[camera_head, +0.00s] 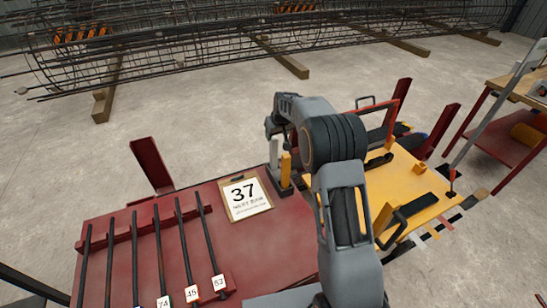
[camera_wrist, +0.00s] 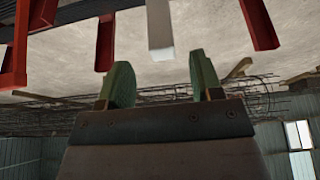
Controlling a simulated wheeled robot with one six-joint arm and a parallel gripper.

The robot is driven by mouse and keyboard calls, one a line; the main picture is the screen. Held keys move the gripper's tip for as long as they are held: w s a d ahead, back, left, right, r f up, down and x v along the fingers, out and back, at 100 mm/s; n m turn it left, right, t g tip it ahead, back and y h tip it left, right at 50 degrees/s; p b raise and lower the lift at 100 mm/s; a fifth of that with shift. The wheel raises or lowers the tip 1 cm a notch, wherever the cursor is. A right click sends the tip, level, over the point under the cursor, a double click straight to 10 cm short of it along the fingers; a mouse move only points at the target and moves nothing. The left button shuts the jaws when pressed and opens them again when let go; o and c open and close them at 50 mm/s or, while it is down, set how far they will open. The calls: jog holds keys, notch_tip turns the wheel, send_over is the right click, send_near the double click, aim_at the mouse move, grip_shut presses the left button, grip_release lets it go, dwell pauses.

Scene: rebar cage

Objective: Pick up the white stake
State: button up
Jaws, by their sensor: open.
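The white stake (camera_head: 273,153) stands upright at the right part of the red table, just left of a yellow stake (camera_head: 286,170). In the wrist view, which looks upside down, the white stake (camera_wrist: 160,27) hangs from the top edge, roughly in line with the gap between my fingers. My gripper (camera_wrist: 162,78) is open and empty, with its two green fingers apart on either side of that gap. The fingers do not touch the stake in this picture.
The red table (camera_head: 245,245) holds dark bars with number tags and a "37" sign (camera_head: 246,196). A yellow board (camera_head: 335,190) with black handles lies right of it. Red posts (camera_head: 152,165) stand around. The rebar cage (camera_head: 200,40) lies behind, across open floor.

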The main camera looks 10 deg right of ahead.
aim_at(274, 138)
jog(key=shift+p+x, duration=0.8)
jog(key=shift+x, duration=1.85)
jog(key=shift+s+a, duration=0.1)
jog(key=shift+a, duration=0.05)
grip_shut()
jog(key=shift+r, duration=0.1)
